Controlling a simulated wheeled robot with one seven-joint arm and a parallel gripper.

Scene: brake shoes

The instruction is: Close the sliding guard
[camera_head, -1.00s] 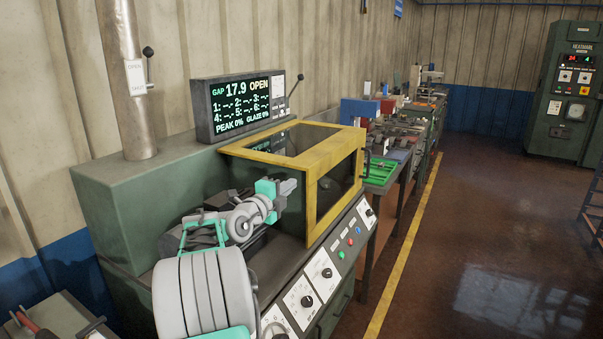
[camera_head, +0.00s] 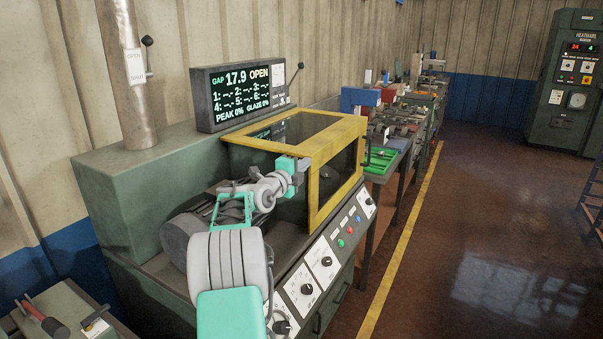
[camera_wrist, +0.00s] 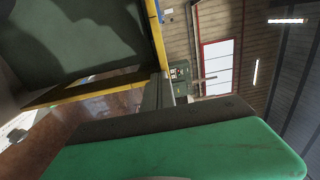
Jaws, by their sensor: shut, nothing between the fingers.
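The sliding guard (camera_head: 312,200) is a yellow frame with clear panels. It stands over the right part of the green machine, and the machine's display (camera_head: 240,97) reads "GAP 17.9 OPEN". My gripper (camera_head: 304,166) is shut and empty, at the guard's left edge, just below its upper yellow bar. I cannot tell whether it touches the frame. In the wrist view, the yellow frame (camera_wrist: 158,38) shows close by at upper left. My gripper's teal body fills the bottom there, and its fingertips are not clear.
A dark drum (camera_head: 182,240) lies left of the guard, behind my arm. A control panel with knobs (camera_head: 325,262) runs along the machine's front. A metal column (camera_head: 130,80) rises at the left. Benches (camera_head: 405,120) stand beyond, and the floor at right is clear.

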